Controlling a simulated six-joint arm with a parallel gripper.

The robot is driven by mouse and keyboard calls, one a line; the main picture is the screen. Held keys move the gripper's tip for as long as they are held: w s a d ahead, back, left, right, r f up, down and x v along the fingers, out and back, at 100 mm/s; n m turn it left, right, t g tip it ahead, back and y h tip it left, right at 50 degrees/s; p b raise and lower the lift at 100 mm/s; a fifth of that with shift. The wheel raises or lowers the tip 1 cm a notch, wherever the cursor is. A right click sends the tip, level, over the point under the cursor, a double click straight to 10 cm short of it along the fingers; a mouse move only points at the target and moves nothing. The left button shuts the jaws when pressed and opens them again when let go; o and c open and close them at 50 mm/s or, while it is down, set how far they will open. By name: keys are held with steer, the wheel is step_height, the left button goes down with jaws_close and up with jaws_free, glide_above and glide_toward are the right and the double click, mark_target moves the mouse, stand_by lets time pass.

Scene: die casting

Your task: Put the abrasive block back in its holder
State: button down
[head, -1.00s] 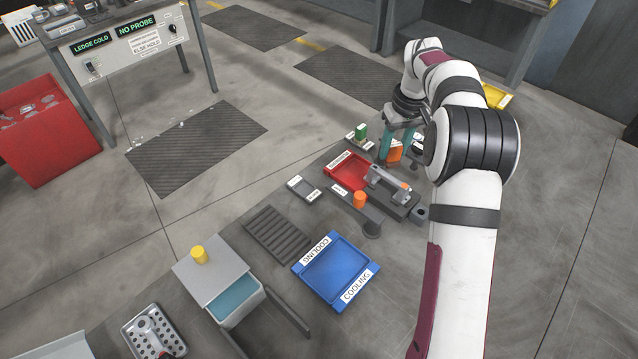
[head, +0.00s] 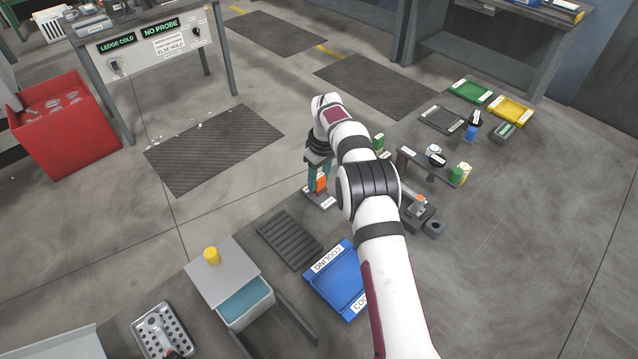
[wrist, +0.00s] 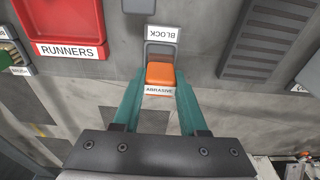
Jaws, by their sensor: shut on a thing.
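My gripper (head: 319,184) is shut on the orange abrasive block (wrist: 160,73), whose orange side also shows in the head view (head: 321,184). The holder (wrist: 160,49) is a small grey tray with white end labels reading BLOCK and ABRASIVE. In the wrist view the block covers the half of the holder near the ABRASIVE label, and the far half of the recess is bare. In the head view the holder (head: 319,202) lies right below the fingertips. I cannot tell whether the block touches the holder's floor or hangs just above it.
The red RUNNERS tray (wrist: 62,22) is left of the holder in the wrist view. A dark ribbed rack (head: 288,238) and the blue COOLING tray (head: 336,280) lie nearer in the head view. My arm hides part of the bench.

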mark_target(323, 191)
steer(key=shift+f, duration=1.2)
steer(key=shift+c, duration=2.2)
jaws_free()
step_height(323, 191, up, 12)
steer(key=s+d, duration=0.1)
steer(key=s+d+r+m, duration=0.4)
steer(key=s+r, duration=0.5)
steer(key=s+d+m, duration=0.2)
steer(key=s+m, duration=0.3)
steer(key=s, duration=1.2)
steer(key=s+d+f+m+g, duration=0.1)
steer(key=s+m, duration=0.4)
steer(key=s, duration=1.2)
steer(key=shift+d+f+m+y, duration=0.3)
steer(key=shift+d+y, duration=0.1)
steer(key=shift+d, duration=0.1)
